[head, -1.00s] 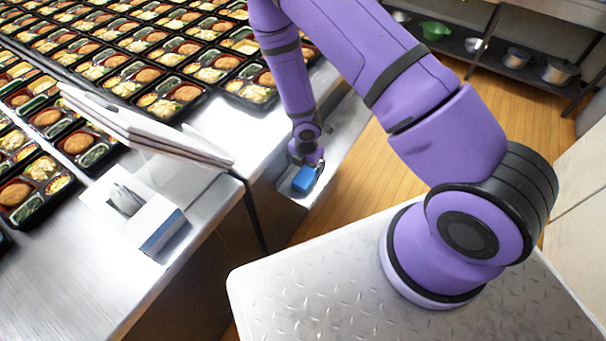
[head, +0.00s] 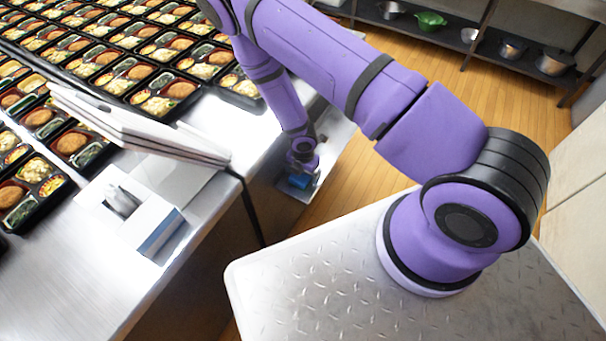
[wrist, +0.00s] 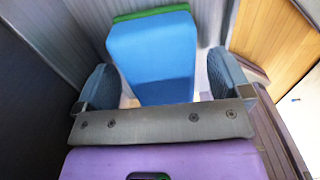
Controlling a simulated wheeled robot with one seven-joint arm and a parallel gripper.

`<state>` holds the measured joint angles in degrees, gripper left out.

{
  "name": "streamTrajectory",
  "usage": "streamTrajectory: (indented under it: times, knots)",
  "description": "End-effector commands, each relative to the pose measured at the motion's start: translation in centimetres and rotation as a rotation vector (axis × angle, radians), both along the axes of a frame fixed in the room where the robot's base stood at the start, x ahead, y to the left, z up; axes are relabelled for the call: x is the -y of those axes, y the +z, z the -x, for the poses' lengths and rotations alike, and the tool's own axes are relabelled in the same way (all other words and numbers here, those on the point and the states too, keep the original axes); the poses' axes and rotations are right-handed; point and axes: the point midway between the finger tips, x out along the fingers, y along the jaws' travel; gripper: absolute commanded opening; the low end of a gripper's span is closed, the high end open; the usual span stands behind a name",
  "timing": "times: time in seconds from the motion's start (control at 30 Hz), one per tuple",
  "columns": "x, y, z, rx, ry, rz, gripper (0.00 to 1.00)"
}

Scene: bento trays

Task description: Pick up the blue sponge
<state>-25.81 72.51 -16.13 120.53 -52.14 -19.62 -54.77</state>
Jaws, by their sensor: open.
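The blue sponge (wrist: 152,55) fills the middle of the wrist view, with a green layer along its far edge. It lies between the two open fingers of my gripper (wrist: 160,88), with a small gap visible on each side. In the head view the sponge (head: 299,181) is a small blue patch just under my gripper (head: 303,170), which partly hides it. The sponge is on a low grey metal surface (head: 290,193) beside the counter's end.
A steel counter (head: 60,270) holds many bento trays (head: 40,205), a stack of flat white-and-grey panels (head: 140,130) and an open white box (head: 135,215). A shelf with bowls (head: 430,20) stands at the back. Wooden floor (head: 370,150) lies right of the counter.

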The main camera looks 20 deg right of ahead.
Motion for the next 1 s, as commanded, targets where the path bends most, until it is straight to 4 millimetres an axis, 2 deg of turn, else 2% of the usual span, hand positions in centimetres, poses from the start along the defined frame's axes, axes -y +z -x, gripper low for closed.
streamTrajectory:
  times: [0.1, 0.33, 0.37, 0.57, 0.6, 1.0]
  knots:
    - [0.00, -0.62, 0.02, 0.000, 0.000, 0.000, 0.96]
    - [0.01, -0.69, 0.00, 0.000, -0.001, 0.000, 0.96]
    - [0.01, -0.68, 0.00, 0.000, -0.001, 0.000, 0.91]
    - [0.02, -0.67, 0.00, 0.000, -0.001, 0.000, 0.45]
    - [0.01, -0.67, 0.00, 0.000, -0.001, 0.000, 0.43]
    - [0.01, -0.24, -0.06, 0.001, -0.002, -0.001, 0.43]
